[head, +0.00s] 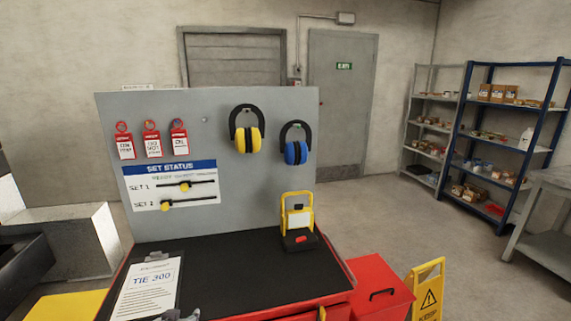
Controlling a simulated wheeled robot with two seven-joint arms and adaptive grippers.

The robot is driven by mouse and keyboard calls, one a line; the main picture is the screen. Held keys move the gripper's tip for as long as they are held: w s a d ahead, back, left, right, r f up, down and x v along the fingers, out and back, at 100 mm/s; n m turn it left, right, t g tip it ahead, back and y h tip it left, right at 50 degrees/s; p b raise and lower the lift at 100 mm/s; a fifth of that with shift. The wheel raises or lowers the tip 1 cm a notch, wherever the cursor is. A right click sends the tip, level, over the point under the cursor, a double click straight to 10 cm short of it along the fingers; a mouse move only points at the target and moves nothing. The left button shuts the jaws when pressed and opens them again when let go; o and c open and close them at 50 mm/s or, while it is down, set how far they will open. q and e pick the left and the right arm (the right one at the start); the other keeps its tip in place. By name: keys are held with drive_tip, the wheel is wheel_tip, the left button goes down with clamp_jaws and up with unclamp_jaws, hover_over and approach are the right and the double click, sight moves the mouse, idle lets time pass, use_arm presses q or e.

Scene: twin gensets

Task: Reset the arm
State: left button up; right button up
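A small grey part (182,315) shows at the bottom edge by the clipboard. It looks like the tip of my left gripper, but most of it is cut off, so I cannot tell whether it is open or shut. My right gripper is out of view. A clipboard (148,288) with a sheet reading "TIE 300" lies on the black bench top (225,275). A yellow-framed device with a black base (298,222) stands at the bench's back right.
A grey board (220,185) behind the bench holds red tags (152,140), yellow earmuffs (248,135), blue earmuffs (295,148) and a SET STATUS panel (172,185) with two yellow-knobbed sliders. A red box (378,290) and yellow warning sign (428,290) stand at right.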

use_arm(q)
drive_tip(key=s+d+f+m+g+h, duration=0.1)
drive_tip(key=s+d+f+g, duration=0.25)
drive_tip(key=s, duration=0.55)
drive_tip(key=s+d+f+m+g+h, duration=0.1)
drive_tip(key=s+d+f+g, duration=0.15)
drive_tip(key=s+f, duration=0.45)
drive_tip(key=s+f+g, duration=0.1)
drive_tip(key=s+f, duration=0.2)
drive_tip(key=f, duration=1.3)
drive_tip(key=s+f, duration=0.2)
drive_tip(key=f, duration=1.3)
drive_tip(key=s+a+f, duration=0.2)
drive_tip(key=s+f, duration=0.7)
drive_tip(key=s, duration=0.2)
drive_tip(key=s+a+f+g, duration=0.1)
drive_tip(key=s+a+f, duration=0.1)
drive_tip(key=s+f, duration=0.7)
drive_tip(key=shift+s+a+f+m+g, duration=0.2)
drive_tip(key=shift+s+f+m+g, duration=0.15)
drive_tip(key=shift+s, duration=0.65)
drive_tip(key=shift+a, duration=0.15)
